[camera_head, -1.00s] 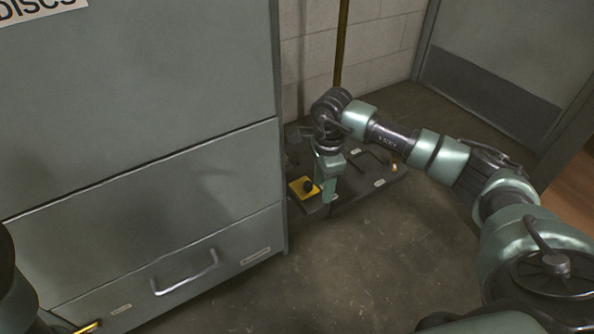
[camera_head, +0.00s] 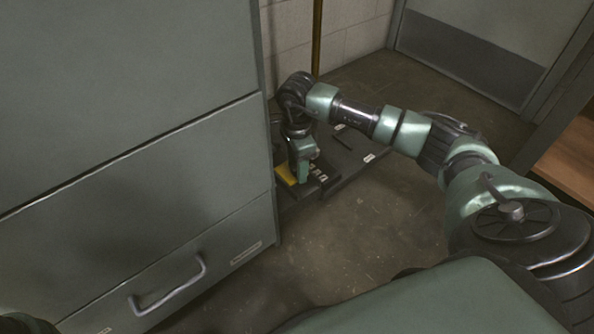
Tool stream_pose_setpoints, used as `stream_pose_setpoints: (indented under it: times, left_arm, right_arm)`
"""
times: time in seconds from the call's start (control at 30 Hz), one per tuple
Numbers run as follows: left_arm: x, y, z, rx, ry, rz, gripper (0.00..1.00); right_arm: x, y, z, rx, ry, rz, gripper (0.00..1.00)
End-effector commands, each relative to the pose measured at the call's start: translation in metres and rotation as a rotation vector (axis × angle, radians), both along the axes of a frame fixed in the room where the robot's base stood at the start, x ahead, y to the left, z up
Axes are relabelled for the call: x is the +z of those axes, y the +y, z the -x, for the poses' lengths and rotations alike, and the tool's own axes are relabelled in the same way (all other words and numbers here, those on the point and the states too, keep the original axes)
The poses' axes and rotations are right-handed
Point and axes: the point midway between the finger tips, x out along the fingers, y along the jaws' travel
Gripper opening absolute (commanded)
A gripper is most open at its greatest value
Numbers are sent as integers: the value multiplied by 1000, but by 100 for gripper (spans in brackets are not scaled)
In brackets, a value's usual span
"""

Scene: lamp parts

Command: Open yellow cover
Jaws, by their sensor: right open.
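The yellow cover (camera_head: 285,175) is a small yellow plate on a low dark panel (camera_head: 345,168) beside the grey cabinet. My right gripper (camera_head: 302,177) is open and points down at the cover's right edge. It hides part of the cover, and the dark knob is not clearly visible. The gap between fingers and cover is too small to judge, so I cannot tell whether they touch. I also cannot tell whether the cover lies flat or is tilted. Several small pale marks (camera_head: 319,171) show on the panel right of the gripper. My left gripper is not in view.
The large grey cabinet (camera_head: 130,120) with a drawer handle (camera_head: 168,286) stands close on the left of the panel. A brick wall (camera_head: 350,35) and a thin brown pipe (camera_head: 317,35) are behind. The concrete floor (camera_head: 350,230) in front is clear.

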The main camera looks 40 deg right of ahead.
Motion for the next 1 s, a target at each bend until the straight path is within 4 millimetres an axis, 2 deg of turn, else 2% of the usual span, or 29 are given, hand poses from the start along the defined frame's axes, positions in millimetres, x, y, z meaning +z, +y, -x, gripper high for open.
stream_pose_setpoints:
  times: [0.27,0.3,0.47,1.0]
  left_arm:
    - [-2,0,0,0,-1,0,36]
    - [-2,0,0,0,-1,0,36]
    - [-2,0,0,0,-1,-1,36]
    - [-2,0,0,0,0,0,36]
  right_arm:
    - [-3,0,0,0,0,0,46]
    - [-3,0,0,0,0,0,44]
    - [-3,0,0,0,0,0,0]
    - [-3,0,0,0,0,0,0]
